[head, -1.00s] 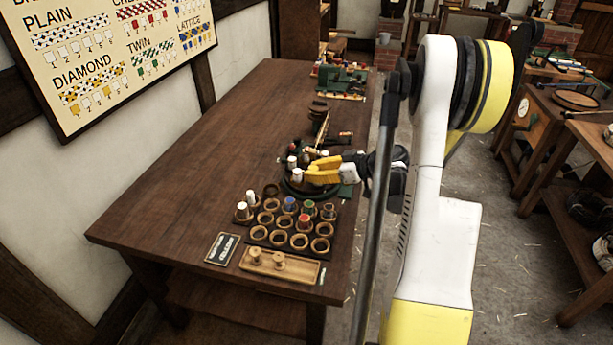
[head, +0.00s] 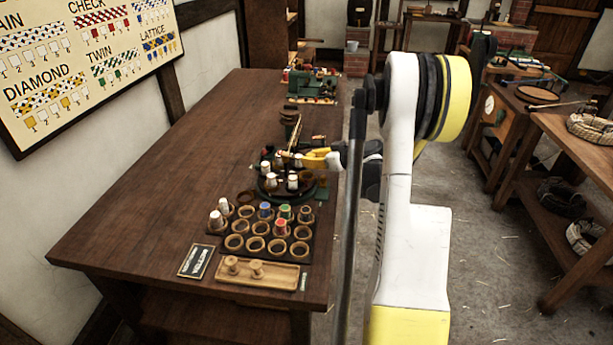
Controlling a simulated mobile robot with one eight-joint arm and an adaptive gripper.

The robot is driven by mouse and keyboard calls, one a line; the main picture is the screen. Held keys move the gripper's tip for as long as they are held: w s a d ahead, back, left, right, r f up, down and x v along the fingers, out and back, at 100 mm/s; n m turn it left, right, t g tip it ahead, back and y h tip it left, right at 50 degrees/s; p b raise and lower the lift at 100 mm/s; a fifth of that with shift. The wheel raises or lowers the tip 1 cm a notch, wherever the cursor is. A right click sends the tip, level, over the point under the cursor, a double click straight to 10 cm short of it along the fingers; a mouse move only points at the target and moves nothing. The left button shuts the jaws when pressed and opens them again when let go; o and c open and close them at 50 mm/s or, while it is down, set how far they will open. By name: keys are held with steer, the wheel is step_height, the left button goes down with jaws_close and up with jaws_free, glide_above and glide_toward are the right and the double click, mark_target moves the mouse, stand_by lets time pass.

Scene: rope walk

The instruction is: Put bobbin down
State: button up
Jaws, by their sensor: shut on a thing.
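My gripper (head: 308,158), with yellow fingers, is above the far right part of a round dark stand (head: 285,194) on the bench. It is shut on a small pale bobbin (head: 298,161) at its fingertips, partly hidden by the fingers. Other white-topped bobbins stand on the round stand, one at its front right (head: 292,181) and one at its left (head: 266,166). I cannot tell whether the held bobbin touches the stand.
In front of the stand is a rack of round wooden cups (head: 256,243), some with white, blue, green or red bobbins. A wooden tray (head: 285,275) with two pegs and a small dark sign (head: 196,261) lie nearer. The bench's left side (head: 150,200) is clear.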

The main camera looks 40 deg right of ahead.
steer(key=shift+w+a+f, duration=0.35)
steer(key=shift+w+f, duration=0.15)
steer(key=shift+w, duration=0.2)
steer(key=shift+f+b, duration=1.15)
steer(key=shift+f, duration=0.75)
steer(key=shift+f, duration=0.2)
steer(key=o, duration=1)
steer(key=shift+c, duration=0.2)
